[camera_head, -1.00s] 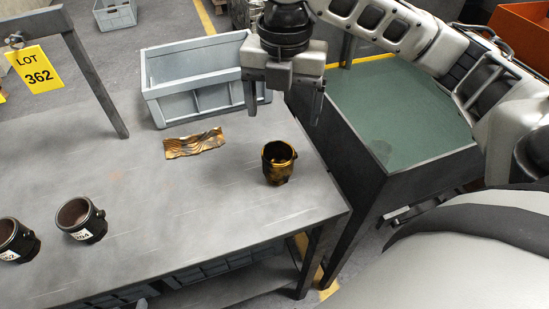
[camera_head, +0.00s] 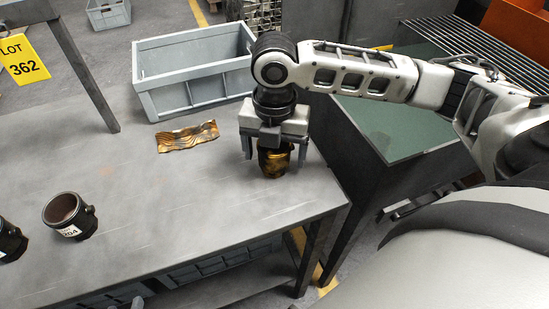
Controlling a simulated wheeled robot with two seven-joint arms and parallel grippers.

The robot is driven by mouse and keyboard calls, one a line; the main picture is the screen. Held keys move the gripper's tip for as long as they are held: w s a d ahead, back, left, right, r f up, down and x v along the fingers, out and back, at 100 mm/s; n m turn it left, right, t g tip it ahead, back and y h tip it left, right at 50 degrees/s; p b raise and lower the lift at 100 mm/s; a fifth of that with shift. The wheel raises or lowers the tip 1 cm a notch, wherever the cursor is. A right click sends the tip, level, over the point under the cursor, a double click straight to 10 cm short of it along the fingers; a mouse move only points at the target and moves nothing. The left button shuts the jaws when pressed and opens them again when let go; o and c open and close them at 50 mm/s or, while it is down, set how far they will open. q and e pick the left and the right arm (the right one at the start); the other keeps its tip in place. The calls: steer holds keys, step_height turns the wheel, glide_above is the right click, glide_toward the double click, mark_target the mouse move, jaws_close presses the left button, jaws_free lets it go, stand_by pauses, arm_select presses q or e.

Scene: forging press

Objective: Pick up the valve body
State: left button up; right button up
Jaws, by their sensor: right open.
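The brass-coloured valve body (camera_head: 275,165) stands on the grey metal table near its right edge. My right gripper (camera_head: 275,156) is over it, pointing down and open, with one finger on each side of the valve body. The gripper covers the top of the valve body, and I cannot tell whether the fingers touch it. Two dark cylindrical parts with white labels, one (camera_head: 70,216) and another (camera_head: 9,240), stand at the table's left. My left gripper is not in view.
A grey plastic crate (camera_head: 140,96) stands at the table's back. A wavy brass-coloured strip (camera_head: 187,136) lies in front of it. A yellow "LOT 362" sign (camera_head: 22,60) hangs from a frame at left. A green-topped bench (camera_head: 390,125) is at right. The table's middle is clear.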

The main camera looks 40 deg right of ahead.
steer(key=c, duration=1.3)
steer(key=shift+c, duration=0.2)
